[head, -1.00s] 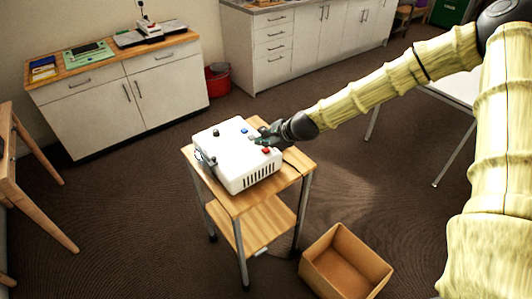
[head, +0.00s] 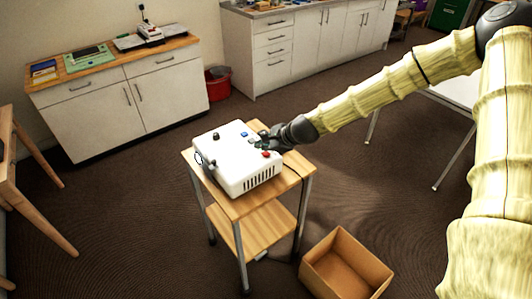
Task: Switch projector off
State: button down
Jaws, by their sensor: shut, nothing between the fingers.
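The white projector (head: 228,170) sits on the top of a small wooden stand (head: 240,205). Its lens is at the left end and vent slots show on its front side. Its top carries a black knob (head: 216,136), a blue button (head: 244,134) and a red button (head: 266,154). My gripper (head: 263,140) is shut and empty, its fingertips at the right part of the projector's top, close to the red button. I cannot tell whether the fingertips touch the top. The fingers partly hide the controls there.
An open cardboard box (head: 345,266) stands on the floor right of the stand. A white cabinet (head: 120,100) with a wooden top and a red bin (head: 217,84) stand behind. A wooden table (head: 30,190) is at the left edge. Carpet between them is clear.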

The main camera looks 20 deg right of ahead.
aim_at(264, 155)
jog(key=shift+f, duration=0.1)
dwell(0.3)
jog(key=shift+f+b, duration=0.4)
jog(key=shift+b, duration=0.05)
jog(key=shift+f, duration=0.25)
dwell(0.6)
jog(key=shift+r, duration=0.75)
jog(key=shift+p, duration=0.3)
notch_tip(264, 155, up, 6)
jog(key=p, duration=0.4)
